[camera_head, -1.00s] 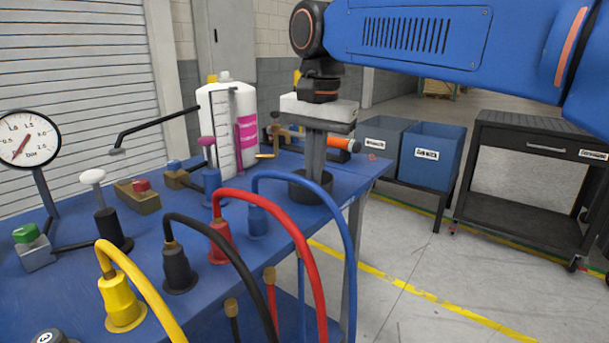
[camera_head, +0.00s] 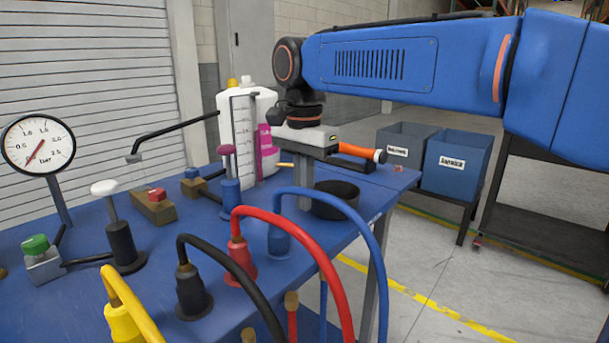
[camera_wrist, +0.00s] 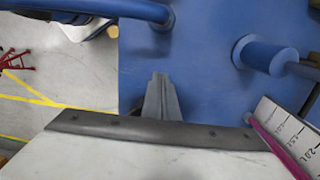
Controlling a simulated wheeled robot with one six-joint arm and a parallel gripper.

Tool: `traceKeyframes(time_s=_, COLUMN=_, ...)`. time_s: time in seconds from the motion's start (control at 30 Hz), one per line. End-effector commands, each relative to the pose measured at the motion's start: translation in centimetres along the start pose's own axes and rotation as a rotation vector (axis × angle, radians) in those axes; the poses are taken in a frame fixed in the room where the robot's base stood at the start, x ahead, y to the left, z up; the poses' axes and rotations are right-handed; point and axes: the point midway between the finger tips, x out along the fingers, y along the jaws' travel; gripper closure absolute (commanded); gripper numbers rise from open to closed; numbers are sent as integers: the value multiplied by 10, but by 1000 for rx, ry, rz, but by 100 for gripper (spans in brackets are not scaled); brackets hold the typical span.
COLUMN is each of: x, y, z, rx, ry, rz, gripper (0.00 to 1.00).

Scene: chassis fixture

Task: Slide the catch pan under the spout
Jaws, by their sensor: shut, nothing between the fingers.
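The catch pan appears to be the round black pan (camera_head: 335,200) at the right edge of the blue bench. My gripper (camera_head: 304,205) points down with its grey fingers together and empty, just left of the pan. I cannot tell whether they touch. In the wrist view the closed fingers (camera_wrist: 162,97) show over the blue bench top; the pan is not clearly visible there. The spout looks like the long black tube with a grey tip (camera_head: 134,158), reaching left from the white scaled bottle (camera_head: 245,135), well left of the pan.
Blue (camera_head: 300,212), red (camera_head: 295,235), black (camera_head: 235,265) and yellow (camera_head: 140,310) hoses arch along the front. An orange-handled tool (camera_head: 355,150) lies behind the gripper.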

Motion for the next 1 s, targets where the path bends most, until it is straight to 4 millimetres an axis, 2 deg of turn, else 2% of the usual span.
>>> traceKeyframes(time_s=0.13, x=26, y=1, z=0, rx=0, ry=-1, rz=3, gripper=100)
traceKeyframes(time_s=0.3, x=24, y=0, z=-24, rx=2, ry=0, rz=-1, gripper=100)
traceKeyframes(time_s=0.43, x=24, y=0, z=-35, rx=2, ry=0, rz=-1, gripper=100)
traceKeyframes(time_s=1.0, x=24, y=0, z=-44, rx=1, ry=0, rz=0, gripper=100)
